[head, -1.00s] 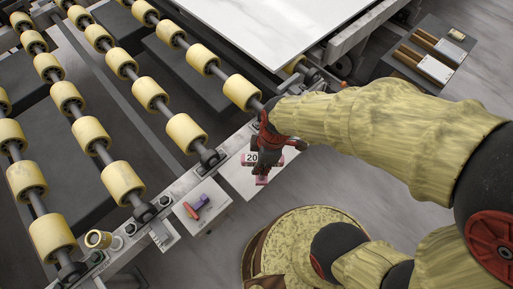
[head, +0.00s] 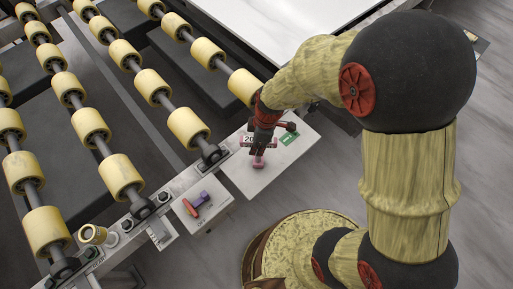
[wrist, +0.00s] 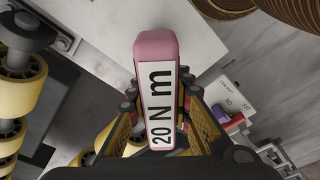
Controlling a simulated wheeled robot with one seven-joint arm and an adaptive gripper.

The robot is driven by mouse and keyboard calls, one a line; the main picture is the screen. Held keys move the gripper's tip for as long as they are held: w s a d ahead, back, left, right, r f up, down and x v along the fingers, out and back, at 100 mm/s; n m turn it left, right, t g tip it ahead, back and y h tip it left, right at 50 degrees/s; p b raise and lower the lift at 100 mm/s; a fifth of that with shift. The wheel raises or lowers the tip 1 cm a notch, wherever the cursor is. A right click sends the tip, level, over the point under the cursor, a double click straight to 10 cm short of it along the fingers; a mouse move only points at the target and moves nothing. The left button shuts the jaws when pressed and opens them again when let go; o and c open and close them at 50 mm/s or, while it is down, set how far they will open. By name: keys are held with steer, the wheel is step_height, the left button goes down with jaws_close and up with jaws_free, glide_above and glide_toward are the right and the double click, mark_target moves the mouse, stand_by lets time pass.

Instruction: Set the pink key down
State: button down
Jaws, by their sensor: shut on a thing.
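The pink key (wrist: 155,45) has a white label reading "20 N m" that faces the wrist camera. It lies between the two fingers of my gripper (wrist: 158,112), which is shut on it. In the head view, my gripper (head: 262,142) hangs over a pale flat plate (head: 257,183) beside the roller frame. There the key's label (head: 247,142) and a pink end below it show, with the rest hidden by the fingers. I cannot tell whether the key touches the plate. A green label (head: 289,138) lies on the plate to the right of my gripper.
A small grey box with a red and purple handle (head: 196,204) stands left of the plate. Yellow rollers (head: 188,127) on a metal frame fill the left. A large white slab (head: 285,30) lies at the top. The plate's front part is bare.

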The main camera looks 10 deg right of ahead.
steer(key=shift+f, duration=0.3)
steer(key=shift+f, duration=0.15)
steer(key=c, duration=1.6)
jaws_free()
steer(key=r+p, duration=0.1)
steer(key=r, duration=0.3)
steer(key=d+r+p, duration=0.1)
steer(key=r, duration=0.3)
steer(key=d+r+p, duration=0.1)
steer(key=r, duration=0.3)
steer(key=shift+s+r+p, duration=0.2)
steer(key=shift+r+p, duration=0.1)
steer(key=shift+p, duration=0.1)
steer(key=s+d+r+m+t, duration=0.1)
steer(key=s+d+r+m, duration=0.2)
steer(key=r, duration=0.4)
steer(key=s+d+r+m+t+h, duration=0.1)
steer(key=s+d+r+m+t, duration=0.1)
steer(key=s+d+r+m, duration=0.2)
steer(key=s+d+r+m+t, duration=0.2)
steer(key=s+r+m, duration=0.3)
steer(key=r+m, duration=0.3)
steer(key=shift+s+d+r+m+h, duration=0.1)
steer(key=shift+d+r+m+h, duration=0.3)
steer(key=shift+d+r, duration=0.5)
